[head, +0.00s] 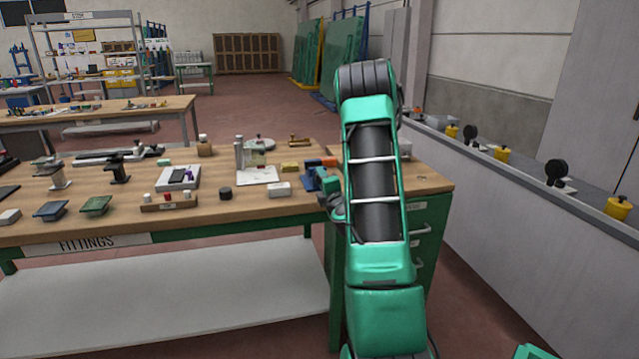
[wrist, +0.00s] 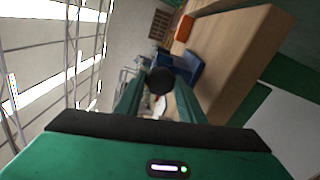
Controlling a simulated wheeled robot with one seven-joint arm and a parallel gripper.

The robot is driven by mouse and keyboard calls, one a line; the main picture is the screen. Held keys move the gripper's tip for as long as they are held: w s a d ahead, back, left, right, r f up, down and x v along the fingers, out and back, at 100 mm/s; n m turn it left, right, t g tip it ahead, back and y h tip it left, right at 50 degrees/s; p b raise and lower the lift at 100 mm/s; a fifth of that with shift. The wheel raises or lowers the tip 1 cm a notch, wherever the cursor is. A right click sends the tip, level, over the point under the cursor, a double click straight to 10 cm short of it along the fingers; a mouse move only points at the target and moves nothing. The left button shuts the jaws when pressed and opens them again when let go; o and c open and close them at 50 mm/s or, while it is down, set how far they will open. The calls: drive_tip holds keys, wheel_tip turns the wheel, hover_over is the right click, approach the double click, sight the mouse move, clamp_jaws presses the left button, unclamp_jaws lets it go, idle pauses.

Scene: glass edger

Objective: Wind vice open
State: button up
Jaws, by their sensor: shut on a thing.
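The blue vice (head: 313,175) stands at the right part of the wooden bench, near its front edge. It also shows in the wrist view (wrist: 188,66), just beyond my fingers. My gripper (head: 331,188) is at the vice's front right, partly hidden by my own arm. In the wrist view the two green fingers are closed around a round black knob (wrist: 160,79), which appears to be the end of the vice's handle. The handle's bar and the gap between the vice jaws are hidden or too small to tell.
An orange block (wrist: 184,28) lies behind the vice on the bench (head: 425,183). A grey counter (head: 540,200) with yellow pots runs along the right. The floor between is clear.

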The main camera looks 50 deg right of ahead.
drive_tip(key=shift+w+r+n, duration=0.1)
drive_tip(key=shift+r+n, duration=0.15)
drive_tip(key=shift+n, duration=0.65)
drive_tip(key=shift+r, duration=0.1)
drive_tip(key=o, duration=1)
drive_tip(key=shift+o, duration=0.2)
drive_tip(key=shift+f, duration=0.2)
